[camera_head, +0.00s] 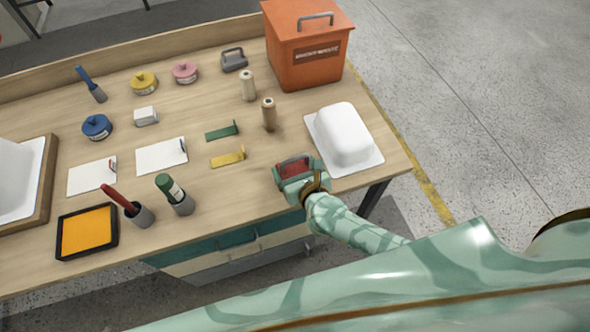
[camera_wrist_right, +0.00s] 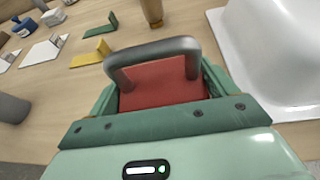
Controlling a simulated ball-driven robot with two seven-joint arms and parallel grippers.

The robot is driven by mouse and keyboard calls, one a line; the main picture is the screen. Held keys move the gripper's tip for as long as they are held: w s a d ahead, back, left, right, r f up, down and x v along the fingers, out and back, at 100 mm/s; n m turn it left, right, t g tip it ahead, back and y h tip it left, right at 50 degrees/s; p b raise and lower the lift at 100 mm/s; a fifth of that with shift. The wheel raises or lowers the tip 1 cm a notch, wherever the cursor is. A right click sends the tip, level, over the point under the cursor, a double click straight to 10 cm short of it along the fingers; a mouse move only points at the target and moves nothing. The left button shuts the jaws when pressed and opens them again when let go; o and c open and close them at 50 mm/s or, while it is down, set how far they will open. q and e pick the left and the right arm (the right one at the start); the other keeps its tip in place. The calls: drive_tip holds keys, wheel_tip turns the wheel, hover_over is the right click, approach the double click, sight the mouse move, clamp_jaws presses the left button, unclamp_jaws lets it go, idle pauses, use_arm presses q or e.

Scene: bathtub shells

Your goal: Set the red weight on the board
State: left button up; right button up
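The red weight (camera_head: 293,168), a block with a grey bar handle, is at the table's front right. It also shows large in the right wrist view (camera_wrist_right: 160,84). My right gripper (camera_head: 298,178), pale green, has its fingers close against both sides of the weight and appears shut on it. I cannot tell whether the weight touches the table. A white board (camera_head: 372,161) under a white tub shell (camera_head: 346,133) lies just right of the weight. Another white shell (camera_head: 14,180) sits in a wooden-edged tray (camera_head: 47,180) at the far left. My left gripper is not in view.
An orange waste bin (camera_head: 305,60) stands at the back right. Two spools (camera_head: 248,86), green (camera_head: 222,132) and yellow (camera_head: 229,157) tools, white cards (camera_head: 162,156), tins (camera_head: 144,82) and a grey handled weight (camera_head: 234,61) lie around. Bare wood shows left of my gripper.

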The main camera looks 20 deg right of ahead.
drive_tip(key=c, duration=1.5)
drive_tip(key=shift+w+r, duration=0.15)
drive_tip(key=shift+r, duration=0.05)
drive_tip(key=shift+r, duration=0.1)
